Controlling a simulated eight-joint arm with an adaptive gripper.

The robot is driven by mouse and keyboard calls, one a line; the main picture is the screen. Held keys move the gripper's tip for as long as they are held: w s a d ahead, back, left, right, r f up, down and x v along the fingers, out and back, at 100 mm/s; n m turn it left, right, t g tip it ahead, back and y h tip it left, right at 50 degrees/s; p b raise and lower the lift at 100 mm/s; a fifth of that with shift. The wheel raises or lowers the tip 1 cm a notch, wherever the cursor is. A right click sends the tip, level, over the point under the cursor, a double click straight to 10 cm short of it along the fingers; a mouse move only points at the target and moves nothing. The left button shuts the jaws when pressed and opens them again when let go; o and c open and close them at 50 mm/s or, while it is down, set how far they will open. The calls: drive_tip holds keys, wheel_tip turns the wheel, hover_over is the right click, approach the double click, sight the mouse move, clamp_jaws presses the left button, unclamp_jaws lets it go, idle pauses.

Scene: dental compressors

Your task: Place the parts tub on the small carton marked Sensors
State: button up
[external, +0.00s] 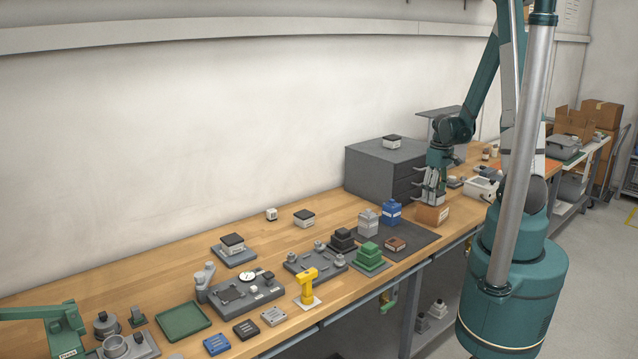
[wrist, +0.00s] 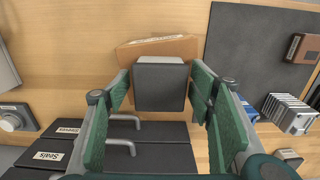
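A dark grey block-shaped thing with a pale strip along one edge, which I take for the parts tub (wrist: 160,88), sits between the finger pads of my gripper (wrist: 160,82) in the wrist view. The pads appear to press on both its sides. A brown carton (wrist: 187,48) with a pale label lies just beyond it. In the external view my gripper (external: 431,198) points down right over this small carton (external: 428,215). The carton's label is too small to read. The fingers mostly hide the tub there, and I cannot tell whether it touches the carton.
A grey drawer cabinet (external: 372,172) stands behind the carton, with a small black-lidded box (external: 392,141) on top. A dark mat (external: 420,238) with blue, grey, green and brown items lies to the left. The bench's front edge (external: 400,272) is close by.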

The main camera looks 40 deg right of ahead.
drive_tip(key=shift+r, duration=0.15)
wheel_tip(320, 180, up, 12)
drive_tip(key=p, duration=0.1)
idle(1.3)
idle(0.6)
drive_tip(key=s+a+r+t, duration=0.1)
drive_tip(key=a+r+t, duration=0.2)
drive_tip(key=a+r, duration=0.5)
drive_tip(key=s+a+r+t, duration=0.2)
drive_tip(key=a+r+t, duration=0.2)
drive_tip(key=a+r, duration=0.4)
drive_tip(key=a, duration=0.7)
drive_tip(key=shift+a, duration=0.25)
